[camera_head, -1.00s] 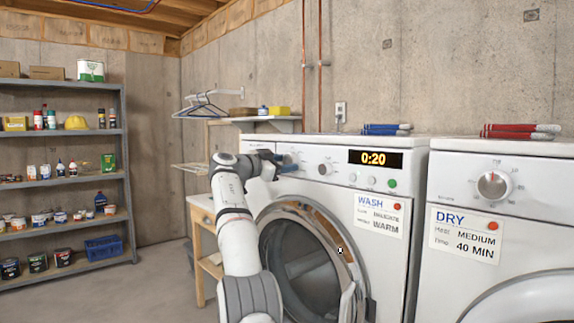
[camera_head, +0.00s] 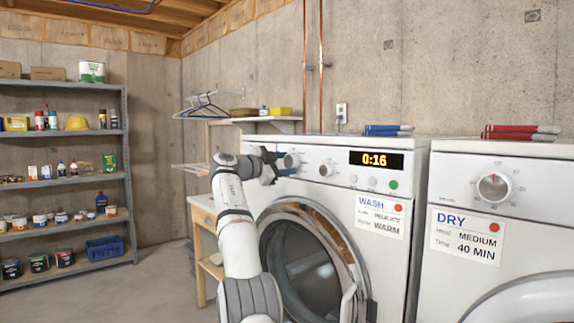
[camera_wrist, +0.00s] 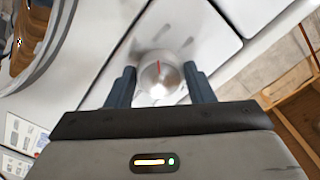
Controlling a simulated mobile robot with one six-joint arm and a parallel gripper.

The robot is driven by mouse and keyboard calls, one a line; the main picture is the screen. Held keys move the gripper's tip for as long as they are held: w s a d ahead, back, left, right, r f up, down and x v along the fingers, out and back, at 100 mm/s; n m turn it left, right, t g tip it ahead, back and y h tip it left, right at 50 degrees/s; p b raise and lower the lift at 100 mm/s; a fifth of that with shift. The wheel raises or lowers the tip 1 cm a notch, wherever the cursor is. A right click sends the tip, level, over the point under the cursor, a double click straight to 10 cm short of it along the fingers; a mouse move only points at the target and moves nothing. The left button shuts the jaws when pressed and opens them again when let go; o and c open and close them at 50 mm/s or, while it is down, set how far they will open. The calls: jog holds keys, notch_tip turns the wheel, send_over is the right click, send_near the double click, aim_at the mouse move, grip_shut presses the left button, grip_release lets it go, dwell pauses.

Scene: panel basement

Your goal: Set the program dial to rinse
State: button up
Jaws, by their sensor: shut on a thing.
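The washer (camera_head: 335,200) is white, with a control panel along its top front. A round silvery dial (camera_head: 291,160) sits near the panel's left end; in the wrist view a dial (camera_wrist: 161,78) with a red pointer line lies between my fingertips. My gripper (camera_head: 277,167) reaches this left end of the panel; in the wrist view its two blue-grey fingers (camera_wrist: 160,88) flank the dial, shut on it. A second dial (camera_head: 326,169) stands to the right. Any program lettering around the held dial is unreadable.
A lit display (camera_head: 376,160) reads 0:16. A WASH card (camera_head: 380,216) hangs below it. The dryer (camera_head: 500,215) stands at the right, a wooden table (camera_head: 203,205) at the left.

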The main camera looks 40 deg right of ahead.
jog(key=shift+f, duration=0.15)
jog(key=o, duration=0.8)
jog(key=shift+w+a, duration=0.1)
jog(key=shift+o, duration=0.8)
jog(key=shift+a, duration=0.25)
jog(key=a+b, duration=0.3)
jog(key=a, duration=0.4)
jog(key=shift+s+a, duration=0.2)
jog(key=shift+s, duration=0.15)
